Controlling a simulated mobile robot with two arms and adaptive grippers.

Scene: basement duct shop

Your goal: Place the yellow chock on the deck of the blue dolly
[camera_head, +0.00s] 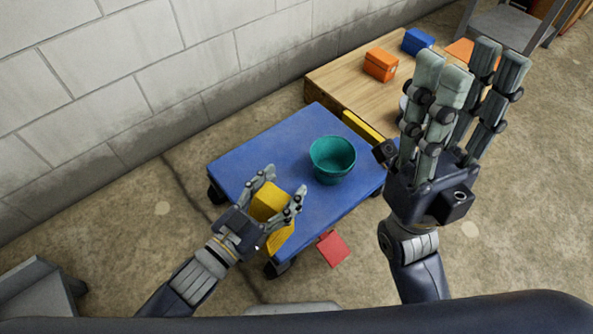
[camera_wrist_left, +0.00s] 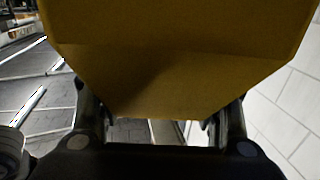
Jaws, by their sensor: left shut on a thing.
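The yellow chock (camera_head: 267,202) is between the fingers of my left gripper (camera_head: 285,183), which is shut on it. In the head view, it appears over the near left part of the blue dolly's deck (camera_head: 250,153); whether it touches the deck is unclear. In the left wrist view, the chock (camera_wrist_left: 180,60) fills the upper middle and hides what lies beyond. My right gripper (camera_head: 468,75) is open and empty, with its fingers raised, right of the dolly.
A teal bowl (camera_head: 332,159) stands on the deck, right of the chock. Behind it, a wooden table (camera_head: 335,82) carries an orange box (camera_head: 381,65) and a blue box (camera_head: 418,41). A red piece (camera_head: 333,248) is beside the dolly's near edge. The deck's back left is clear.

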